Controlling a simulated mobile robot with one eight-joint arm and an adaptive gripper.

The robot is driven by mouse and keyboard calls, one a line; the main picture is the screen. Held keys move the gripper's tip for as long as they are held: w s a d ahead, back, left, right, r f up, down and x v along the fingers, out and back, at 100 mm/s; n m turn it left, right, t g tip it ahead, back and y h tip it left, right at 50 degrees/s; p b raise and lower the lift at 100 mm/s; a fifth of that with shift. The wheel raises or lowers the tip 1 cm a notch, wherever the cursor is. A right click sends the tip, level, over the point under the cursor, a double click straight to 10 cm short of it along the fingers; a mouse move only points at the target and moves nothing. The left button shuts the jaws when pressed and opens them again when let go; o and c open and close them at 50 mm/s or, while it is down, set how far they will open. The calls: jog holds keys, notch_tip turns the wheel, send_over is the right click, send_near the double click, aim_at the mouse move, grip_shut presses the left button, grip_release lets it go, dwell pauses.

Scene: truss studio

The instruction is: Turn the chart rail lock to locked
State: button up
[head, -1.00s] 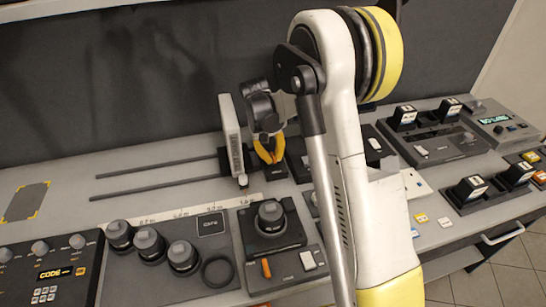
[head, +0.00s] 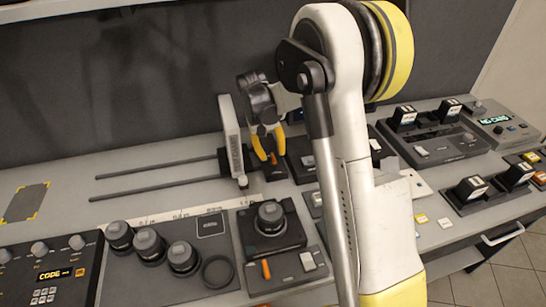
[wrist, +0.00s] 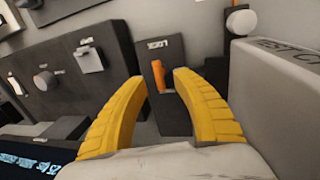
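The chart rail lock is a small dark plate (wrist: 172,108) with an upright orange lever (wrist: 158,76) and a white label at its top. In the wrist view the lever shows between the tips of my gripper (wrist: 159,80), whose two yellow fingers are spread apart. I cannot tell whether either finger touches the lever. In the head view my gripper (head: 267,154) points down over the lock plate (head: 277,173), just right of the grey chart panel (head: 231,138). The fingers hide most of the lever there.
Two dark rails (head: 150,183) run left from the chart panel. The panel's grey side (wrist: 275,95) stands close on the right in the wrist view. A dark box with knobs (wrist: 75,70) is on the left. A joystick unit (head: 268,228) sits in front.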

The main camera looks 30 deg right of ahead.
notch_tip(320, 180, up, 9)
jog(key=a, duration=0.1)
jog(key=shift+w+a+r, duration=0.2)
jog(key=shift+a, duration=0.2)
jog(key=s+a+r+n+t, duration=0.1)
jog(key=s+a+r+t, duration=0.1)
jog(key=s+a+r, duration=0.3)
jog(key=s+r+t, duration=0.2)
jog(key=s, duration=0.5)
jog(key=s+a+f+t, duration=0.1)
jog(key=s, duration=0.3)
jog(key=s+a+n+t+y, duration=0.1)
jog(key=s+a, duration=0.1)
jog(key=s, duration=0.2)
jog(key=s+a+f+t+y, duration=0.1)
jog(key=s, duration=0.3)
jog(key=shift+s+a+f+t+b, duration=0.3)
jog(key=shift+s+a, duration=0.05)
jog(key=shift+s, duration=0.05)
dwell(0.5)
